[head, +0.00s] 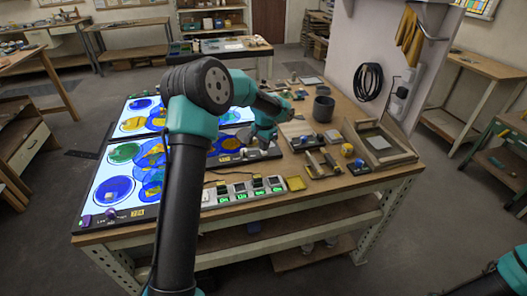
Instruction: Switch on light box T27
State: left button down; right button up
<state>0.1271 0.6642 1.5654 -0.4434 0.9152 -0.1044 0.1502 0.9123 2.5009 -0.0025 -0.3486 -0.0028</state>
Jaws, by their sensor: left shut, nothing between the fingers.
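Several flat light boxes lie on the workbench, with a lit front left one (107,165) under blue, green and yellow glass shapes. Its yellow label (137,212) is too small to read surely, so I cannot tell which box is T27. A pale strip of switches (238,195) with green lit displays lies at the bench's front edge. My left gripper (262,142) is shut and empty above the right-hand light boxes, behind the strip and apart from it. My left arm hides part of the boxes and the strip's left end. My right gripper is out of view.
A dark cup (323,108), small tools, a yellow sponge-like block (295,183) and a framed tray (380,145) stand on the bench's right side. A wall panel with a coiled black cable (369,82) rises behind. Open floor lies around the bench.

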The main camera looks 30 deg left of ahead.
aim_at(265, 153)
pick_arm(q)
jog(key=shift+f, duration=1)
dwell(0.7)
jog(key=shift+r, duration=0.1)
jog(key=shift+r, duration=3.45)
